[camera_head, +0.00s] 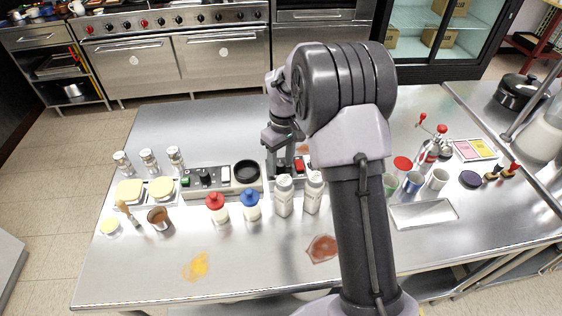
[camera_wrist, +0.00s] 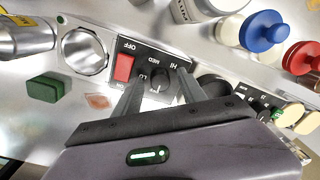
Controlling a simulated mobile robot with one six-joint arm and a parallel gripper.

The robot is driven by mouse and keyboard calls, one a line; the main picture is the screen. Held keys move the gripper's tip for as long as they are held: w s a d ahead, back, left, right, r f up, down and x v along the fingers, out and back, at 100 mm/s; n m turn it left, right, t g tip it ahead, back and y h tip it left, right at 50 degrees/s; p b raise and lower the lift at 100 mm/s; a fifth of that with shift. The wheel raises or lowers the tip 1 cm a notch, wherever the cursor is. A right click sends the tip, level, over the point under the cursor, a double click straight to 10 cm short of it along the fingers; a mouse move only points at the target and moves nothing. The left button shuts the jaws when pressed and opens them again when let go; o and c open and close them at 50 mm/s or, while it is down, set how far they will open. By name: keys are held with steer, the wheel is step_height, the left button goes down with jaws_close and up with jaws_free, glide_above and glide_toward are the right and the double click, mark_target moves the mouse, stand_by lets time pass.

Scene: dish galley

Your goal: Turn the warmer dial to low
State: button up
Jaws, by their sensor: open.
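In the wrist view the warmer panel (camera_wrist: 122,52) is dark and carries a red rocker switch (camera_wrist: 124,68) marked OFF and ON. Beside the switch is a black dial (camera_wrist: 159,88) with a pale pointer mark, ringed by the labels HI, MED and LO. I cannot tell clearly which label the mark points at. My gripper (camera_wrist: 160,78) is open, with one finger on each side of the dial; contact is not clear. In the head view my gripper (camera_head: 279,137) is over the panel, whose red switch (camera_head: 299,165) shows; the dial is hidden.
A second control unit with a round black top (camera_head: 247,171) stands to the left. White bottles (camera_head: 284,196) and red-lidded (camera_head: 216,206) and blue-lidded (camera_head: 251,203) jars stand in front. A metal-rimmed well (camera_wrist: 82,50) and a green sponge (camera_wrist: 47,87) are near the panel.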

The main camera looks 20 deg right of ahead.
jaws_close()
steer(key=m+p, duration=0.1)
steer(key=m, duration=0.5)
steer(key=shift+m, duration=0.3)
steer(key=m, duration=0.3)
steer(key=shift+a+t, duration=0.1)
steer(key=shift+t, duration=0.2)
steer(key=shift+m, duration=2.2)
